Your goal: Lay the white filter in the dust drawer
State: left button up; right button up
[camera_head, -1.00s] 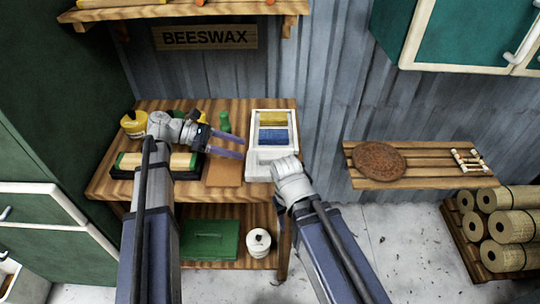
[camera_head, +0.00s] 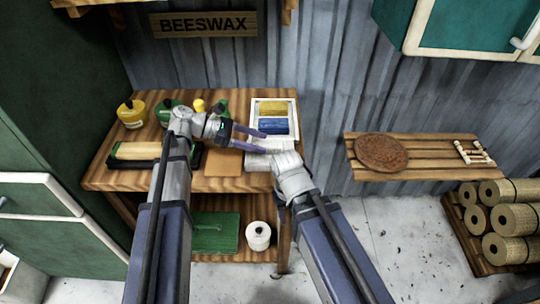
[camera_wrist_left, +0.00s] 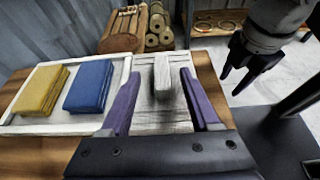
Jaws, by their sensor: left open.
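A white wooden tray (camera_head: 253,118) stands at the right end of the workbench, with a yellow pad (camera_wrist_left: 40,90) and a blue pad (camera_wrist_left: 89,86) in it. Beside the blue pad is a pale section with a raised white bar (camera_wrist_left: 163,78). I cannot tell whether this is the white filter, and I cannot pick out the dust drawer for sure. My left gripper (camera_head: 266,142) is open over this section, its purple fingers on either side of the bar, apparently not gripping it. My right gripper (camera_wrist_left: 243,70) is empty, its dark fingers parted, right of the tray; the head view hides its fingers.
The workbench (camera_head: 110,180) also holds yellow (camera_head: 131,114) and green containers, a dark-edged block (camera_head: 135,153) and a brown sheet (camera_head: 223,162). Below are a green box (camera_head: 213,232) and a white canister (camera_head: 258,236). A slatted wall shelf (camera_head: 430,172) and rattan rolls are at right.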

aim_at(266, 145)
pick_arm(q)
jog(key=b+x, duration=0.1)
jog(key=x, duration=0.1)
jog(key=b+x, duration=0.1)
jog(key=x, duration=0.1)
jog(key=shift+s+d+f, duration=0.1)
jog(key=shift+d+f, duration=0.05)
jog(key=shift+f, duration=0.25)
jog(key=shift+d, duration=0.2)
grip_shut()
